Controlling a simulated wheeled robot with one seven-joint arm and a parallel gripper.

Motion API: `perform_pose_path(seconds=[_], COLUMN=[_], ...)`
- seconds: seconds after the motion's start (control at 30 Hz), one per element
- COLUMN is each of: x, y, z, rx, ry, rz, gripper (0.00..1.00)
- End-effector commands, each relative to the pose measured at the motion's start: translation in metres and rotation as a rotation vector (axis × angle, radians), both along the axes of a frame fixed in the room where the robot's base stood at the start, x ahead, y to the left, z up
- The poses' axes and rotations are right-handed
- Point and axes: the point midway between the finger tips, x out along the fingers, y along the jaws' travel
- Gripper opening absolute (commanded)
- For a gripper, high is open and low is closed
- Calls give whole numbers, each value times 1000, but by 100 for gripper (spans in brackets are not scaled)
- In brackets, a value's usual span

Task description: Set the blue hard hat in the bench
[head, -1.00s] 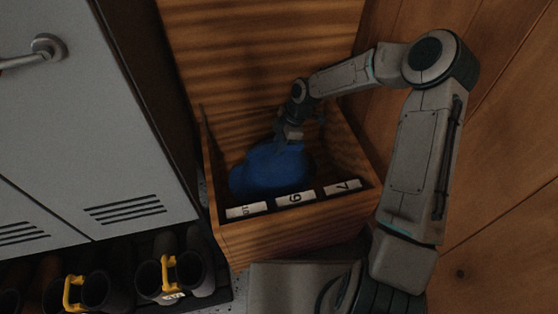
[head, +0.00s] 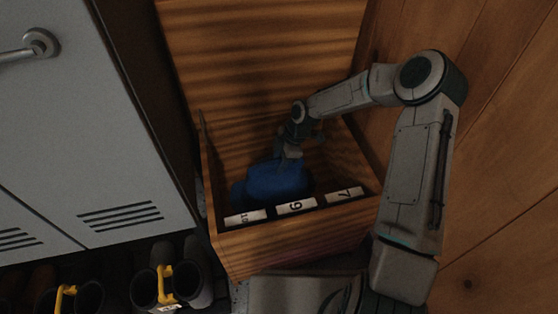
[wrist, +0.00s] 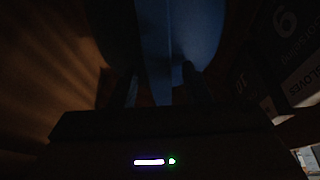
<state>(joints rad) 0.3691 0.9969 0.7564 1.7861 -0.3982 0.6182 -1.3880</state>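The blue hard hat (head: 275,183) is inside the open wooden bench (head: 300,240), low behind its front wall. Its lower part is hidden by that wall and the label cards. My gripper (head: 290,158) reaches down into the bench at the hat's upper edge. In the wrist view the two dark fingers (wrist: 160,88) stand on either side of a part of the blue hat (wrist: 180,40), and they look shut on it. The wrist view is dark, and I cannot tell whether the hat touches the bench floor.
Numbered white cards (head: 296,206) line the bench's front edge. The raised wooden lid (head: 260,50) stands behind. A grey locker (head: 85,130) is at the left, with dark boots with yellow clips (head: 165,285) below it. A plank wall (head: 500,180) is at the right.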

Motion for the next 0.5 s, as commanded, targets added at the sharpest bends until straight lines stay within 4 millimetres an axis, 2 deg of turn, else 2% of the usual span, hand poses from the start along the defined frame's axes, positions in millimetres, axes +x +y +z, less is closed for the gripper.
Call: perform_pose_path(seconds=[0.13, 0.23, 0.5], x=[0, 1, 7], y=[0, -3, -23], z=[2, 11, 63], rx=[0, -1, 0], ry=[-1, -2, -3], rz=[0, -2, -2], gripper=[43, 43, 43])
